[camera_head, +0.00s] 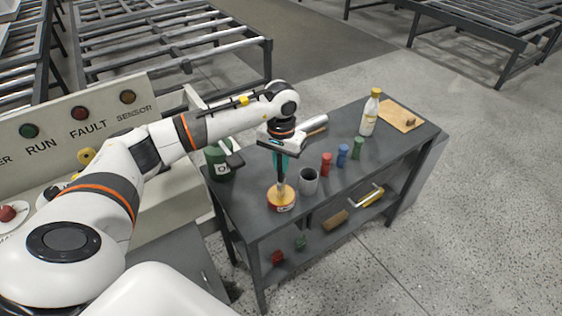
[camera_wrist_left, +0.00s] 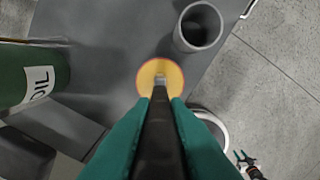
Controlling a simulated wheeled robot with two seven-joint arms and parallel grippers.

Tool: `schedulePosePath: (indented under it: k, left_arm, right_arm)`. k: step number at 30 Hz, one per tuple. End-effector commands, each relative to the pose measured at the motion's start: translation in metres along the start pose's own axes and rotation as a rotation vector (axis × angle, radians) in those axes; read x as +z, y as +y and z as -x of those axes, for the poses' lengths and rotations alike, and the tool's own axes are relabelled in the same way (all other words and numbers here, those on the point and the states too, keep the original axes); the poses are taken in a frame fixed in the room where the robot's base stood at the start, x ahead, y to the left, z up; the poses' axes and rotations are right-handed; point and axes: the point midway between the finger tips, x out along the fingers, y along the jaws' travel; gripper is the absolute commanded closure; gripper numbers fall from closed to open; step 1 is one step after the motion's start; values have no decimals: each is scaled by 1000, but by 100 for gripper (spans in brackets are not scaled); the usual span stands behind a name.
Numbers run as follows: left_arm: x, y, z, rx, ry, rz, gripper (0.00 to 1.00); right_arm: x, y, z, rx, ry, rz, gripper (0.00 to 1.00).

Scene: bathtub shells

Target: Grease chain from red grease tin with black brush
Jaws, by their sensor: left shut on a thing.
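The grease tin (camera_head: 282,205), red with a yellow-orange top, stands on the grey workbench. It also shows in the left wrist view (camera_wrist_left: 174,84). My left gripper (camera_head: 280,160) has teal fingers and points down above the tin, shut on the black brush (camera_head: 280,176). The brush hangs upright with its lower end over the middle of the tin; I cannot tell whether it touches the grease. In the left wrist view the brush (camera_wrist_left: 158,135) runs between the fingers toward the tin. I cannot make out the chain. My right gripper is out of view.
A grey cup (camera_head: 309,182) stands right beside the tin. Red (camera_head: 326,164), blue (camera_head: 342,155) and green (camera_head: 358,147) small items stand farther right, with a bottle (camera_head: 369,115) and a wooden board (camera_head: 398,116) behind. A green oil can (camera_head: 215,162) is left.

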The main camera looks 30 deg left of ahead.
Motion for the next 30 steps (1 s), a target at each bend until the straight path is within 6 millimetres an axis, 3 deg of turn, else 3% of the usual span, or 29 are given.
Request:
schedulePosePath:
  k: [8, 30]
  left_arm:
    - [-1, 0, 4, 1, 4, -1, 100]
    - [0, 0, 65, 0, 1, 0, 100]
  right_arm:
    - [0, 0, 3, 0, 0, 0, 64]
    - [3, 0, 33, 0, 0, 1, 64]
